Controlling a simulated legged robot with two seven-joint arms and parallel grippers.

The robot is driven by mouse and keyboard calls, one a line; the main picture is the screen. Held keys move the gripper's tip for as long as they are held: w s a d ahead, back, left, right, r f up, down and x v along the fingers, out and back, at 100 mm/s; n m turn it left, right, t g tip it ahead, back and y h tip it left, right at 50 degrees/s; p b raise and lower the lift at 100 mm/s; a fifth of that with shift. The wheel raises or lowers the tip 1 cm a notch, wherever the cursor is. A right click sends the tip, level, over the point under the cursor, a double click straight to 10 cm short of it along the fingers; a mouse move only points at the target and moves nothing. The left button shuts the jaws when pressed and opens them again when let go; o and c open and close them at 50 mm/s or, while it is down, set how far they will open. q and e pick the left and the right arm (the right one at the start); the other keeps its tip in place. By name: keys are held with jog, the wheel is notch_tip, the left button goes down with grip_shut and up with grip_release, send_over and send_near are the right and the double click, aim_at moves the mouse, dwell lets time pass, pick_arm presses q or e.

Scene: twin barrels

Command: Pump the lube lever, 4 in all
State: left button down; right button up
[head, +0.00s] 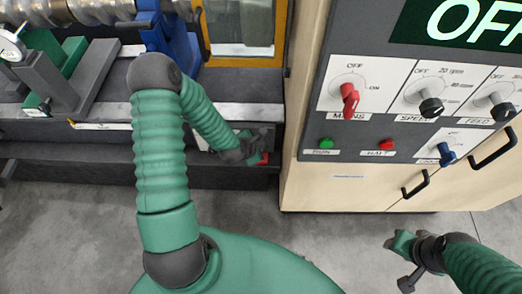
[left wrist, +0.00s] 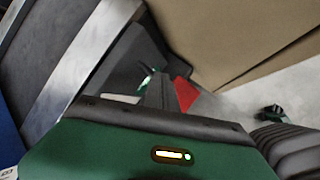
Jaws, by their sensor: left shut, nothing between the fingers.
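A red part (head: 263,159), which looks like the lube lever's handle, is on the front of the machine bed, left of the control cabinet. My left gripper (head: 262,140) is beside it, shut and empty, and partly covers it. In the left wrist view the red part (left wrist: 185,93) is just right of my left fingers (left wrist: 155,92); I cannot tell whether they touch. The lever's pivot is hidden. My right gripper (head: 400,262) is over the floor at the lower right, away from the lever; its finger opening is unclear.
The control cabinet (head: 320,185) stands close on the right, with a red MAINS knob (head: 349,99), other knobs and black handles (head: 415,184). The grey machine bed (head: 230,112) runs along the left. Bare floor (head: 70,225) lies in front.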

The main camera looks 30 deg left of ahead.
jog(key=p+v, duration=0.2)
jog(key=w+p+v, duration=0.1)
jog(key=p+v, duration=0.1)
jog(key=shift+r, duration=0.3)
dwell(0.3)
dwell(0.3)
